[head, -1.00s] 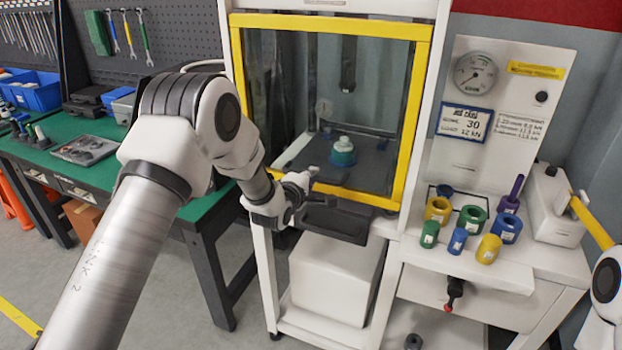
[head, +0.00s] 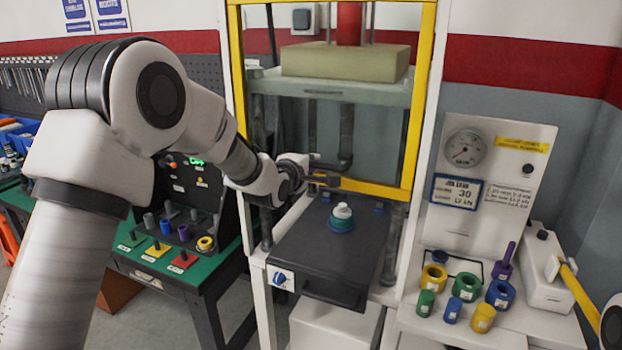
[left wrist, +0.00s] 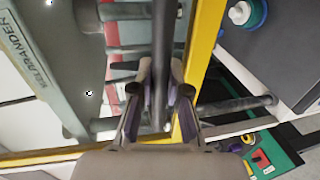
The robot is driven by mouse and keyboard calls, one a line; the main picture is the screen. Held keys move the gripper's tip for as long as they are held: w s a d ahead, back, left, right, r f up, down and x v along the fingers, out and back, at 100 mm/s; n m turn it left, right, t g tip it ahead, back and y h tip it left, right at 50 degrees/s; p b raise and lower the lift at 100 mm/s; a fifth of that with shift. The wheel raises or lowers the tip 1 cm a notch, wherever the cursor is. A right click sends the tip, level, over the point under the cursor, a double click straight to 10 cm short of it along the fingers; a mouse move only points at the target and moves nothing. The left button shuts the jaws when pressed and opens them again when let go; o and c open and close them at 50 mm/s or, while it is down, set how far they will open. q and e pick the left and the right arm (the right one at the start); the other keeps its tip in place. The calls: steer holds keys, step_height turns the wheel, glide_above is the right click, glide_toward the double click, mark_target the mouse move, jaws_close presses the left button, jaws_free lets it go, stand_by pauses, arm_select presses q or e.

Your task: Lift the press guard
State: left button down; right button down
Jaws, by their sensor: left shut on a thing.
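The press guard is a clear panel in a yellow frame (head: 376,189). It is raised, with its lower bar above the press bed (head: 375,235), and the bed's front is uncovered. My left gripper (head: 322,173) is at the guard's lower left edge. In the left wrist view my left gripper (left wrist: 160,95) is shut around a dark bar (left wrist: 163,45), the guard's handle, beside the yellow frame (left wrist: 207,35). A white and teal piece (head: 342,216) stands on the bed below the guard.
A green bench with a control box (head: 190,185) stands left, close below my left arm.

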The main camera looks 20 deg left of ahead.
arm_select(q)
steer(key=shift+r, duration=0.6)
steer(key=c, duration=1.1)
jaws_free()
steer(key=shift+c, duration=0.2)
steer(key=v, duration=1.2)
steer(key=shift+f, duration=0.1)
